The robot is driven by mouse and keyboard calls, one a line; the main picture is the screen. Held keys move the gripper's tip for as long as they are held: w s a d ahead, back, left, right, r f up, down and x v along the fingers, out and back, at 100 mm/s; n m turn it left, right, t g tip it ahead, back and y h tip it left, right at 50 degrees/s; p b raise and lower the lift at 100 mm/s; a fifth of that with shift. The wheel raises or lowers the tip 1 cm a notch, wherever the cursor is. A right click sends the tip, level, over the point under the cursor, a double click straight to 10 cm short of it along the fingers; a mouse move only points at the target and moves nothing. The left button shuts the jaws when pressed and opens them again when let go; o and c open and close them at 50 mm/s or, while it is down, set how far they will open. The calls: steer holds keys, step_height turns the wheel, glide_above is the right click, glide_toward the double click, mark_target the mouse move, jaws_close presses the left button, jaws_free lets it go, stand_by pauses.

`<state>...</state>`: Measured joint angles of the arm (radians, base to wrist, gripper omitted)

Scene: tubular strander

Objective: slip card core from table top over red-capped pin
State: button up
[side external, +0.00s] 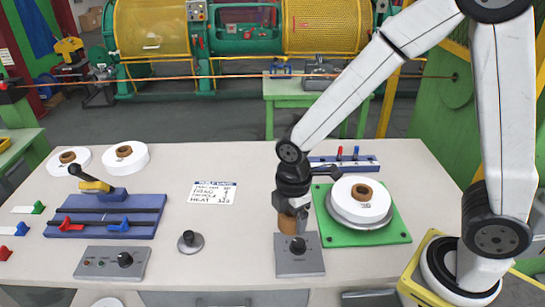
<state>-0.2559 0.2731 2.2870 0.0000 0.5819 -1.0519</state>
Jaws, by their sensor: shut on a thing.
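My gripper (293,204) is shut on a brown card core (288,224), held upright below the fingers at the front middle of the table top. The core shows just above or behind a grey knob panel (290,268); whether it touches anything is unclear. A red-capped pin (340,153) stands on a blue base (328,164) at the back right, left of a blue-capped pin (355,153). My gripper is in front and to the left of these pins. The lower part of the red-capped pin is too small to make out.
A green plate (399,236) carries a white roll (361,208) on a metal disc, right of my gripper. A blue fixture (88,213) with a black lever and two white rolls (135,161) stand at left. A printed card (213,192) and bare table (230,235) lie between.

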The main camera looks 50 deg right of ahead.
stand_by(0.7)
steer(key=w+d, duration=0.7)
glide_above(341, 147)
steer(key=shift+f+m, duration=0.3)
steer(key=shift+f, duration=0.15)
steer(key=shift+f, duration=3.95)
steer(key=shift+f, duration=0.15)
